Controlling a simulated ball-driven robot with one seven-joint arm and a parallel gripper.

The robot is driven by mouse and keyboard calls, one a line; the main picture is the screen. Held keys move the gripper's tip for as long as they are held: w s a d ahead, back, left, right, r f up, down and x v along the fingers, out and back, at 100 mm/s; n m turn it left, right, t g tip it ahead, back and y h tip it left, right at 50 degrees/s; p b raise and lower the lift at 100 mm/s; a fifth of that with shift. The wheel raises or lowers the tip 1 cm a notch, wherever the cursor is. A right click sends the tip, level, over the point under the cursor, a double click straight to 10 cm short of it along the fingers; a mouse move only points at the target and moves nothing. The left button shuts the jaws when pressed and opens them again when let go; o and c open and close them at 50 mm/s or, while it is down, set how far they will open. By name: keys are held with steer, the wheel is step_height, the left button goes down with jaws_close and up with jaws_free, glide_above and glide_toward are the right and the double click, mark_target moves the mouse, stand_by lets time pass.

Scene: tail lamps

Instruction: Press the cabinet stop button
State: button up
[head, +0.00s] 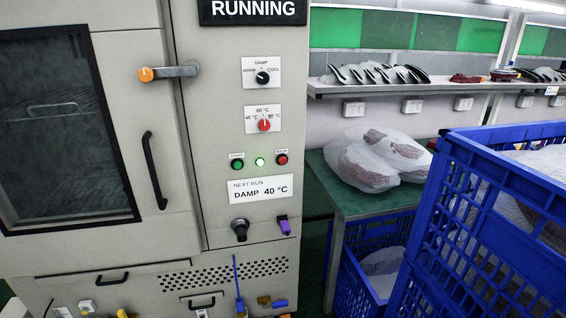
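The cabinet (217,205) fills the left half of the head view, and its sign (253,10) reads RUNNING. The red stop button (282,159) is on the control panel, under a small label that is hard to read. A green start button (237,165) is to its left. Nothing covers the red button. My gripper is not in view.
Two dials (263,78) (264,125) are above the buttons. A card (261,189) below reads NEXT RUN DAMP 40 °C. A black knob (240,229) and a purple part (283,226) are lower down. Blue crates (440,215) and a green-topped bench (345,203) are at right.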

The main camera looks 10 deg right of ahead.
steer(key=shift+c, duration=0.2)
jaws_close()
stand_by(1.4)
